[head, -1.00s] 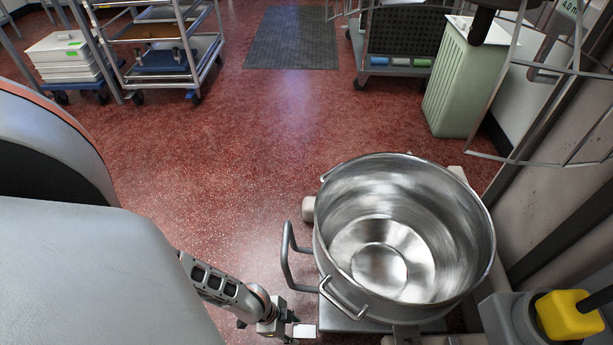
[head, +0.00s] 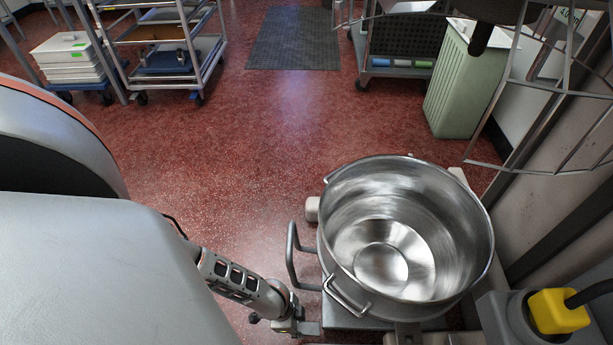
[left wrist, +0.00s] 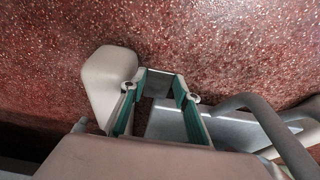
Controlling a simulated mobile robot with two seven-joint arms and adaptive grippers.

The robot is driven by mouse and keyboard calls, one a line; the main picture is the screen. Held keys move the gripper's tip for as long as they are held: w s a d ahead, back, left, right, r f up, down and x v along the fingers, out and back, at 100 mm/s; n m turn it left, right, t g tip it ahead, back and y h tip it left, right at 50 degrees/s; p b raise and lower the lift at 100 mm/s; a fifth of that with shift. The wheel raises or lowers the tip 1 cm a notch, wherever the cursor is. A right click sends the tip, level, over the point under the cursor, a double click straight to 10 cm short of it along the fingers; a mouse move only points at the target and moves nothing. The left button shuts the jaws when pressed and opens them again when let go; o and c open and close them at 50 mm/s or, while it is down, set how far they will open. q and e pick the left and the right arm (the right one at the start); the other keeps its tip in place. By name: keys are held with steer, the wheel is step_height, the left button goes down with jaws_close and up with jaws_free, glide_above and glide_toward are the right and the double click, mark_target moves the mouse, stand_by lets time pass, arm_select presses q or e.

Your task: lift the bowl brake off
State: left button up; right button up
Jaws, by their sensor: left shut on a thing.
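The steel mixing bowl (head: 455,215) stands upright on a low grey dolly (head: 345,318) with a bent tube handle (head: 291,258). My left gripper (head: 312,328) is low at the dolly's near left corner. In the left wrist view my left gripper (left wrist: 160,84) has its teal-padded fingers on either side of a small grey piece (left wrist: 158,83), which I take to be the bowl brake. The fingers are shut on it. Its lower part is hidden, and I cannot tell whether it is clear of the dolly. My right gripper is not in view.
A beige rounded part (left wrist: 108,82) is close beside the fingers. The dolly handle (left wrist: 268,118) is on their right. A yellow plug (head: 560,311) is at the lower right. Wheeled racks (head: 160,50) and a green bin (head: 460,90) stand farther back. The red floor between is free.

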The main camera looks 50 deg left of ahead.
arm_select(q)
steer(key=shift+w+r+y+p, duration=0.25)
steer(key=shift+r+y+p, duration=0.05)
steer(key=shift+p, duration=0.05)
steer(key=shift+s+g, duration=0.1)
steer(key=shift+g, duration=0.2)
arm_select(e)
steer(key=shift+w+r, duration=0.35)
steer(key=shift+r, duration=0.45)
arm_select(q)
steer(key=shift+w+d+r+g+y+p, duration=0.25)
steer(key=shift+w+r+g+y+p, duration=0.1)
steer(key=shift+r+g+y+p, duration=0.05)
steer(key=o, duration=1)
steer(key=shift+s+f, duration=0.1)
steer(key=shift+s, duration=0.05)
steer(key=shift+c, duration=0.2)
steer(key=shift+s, duration=0.1)
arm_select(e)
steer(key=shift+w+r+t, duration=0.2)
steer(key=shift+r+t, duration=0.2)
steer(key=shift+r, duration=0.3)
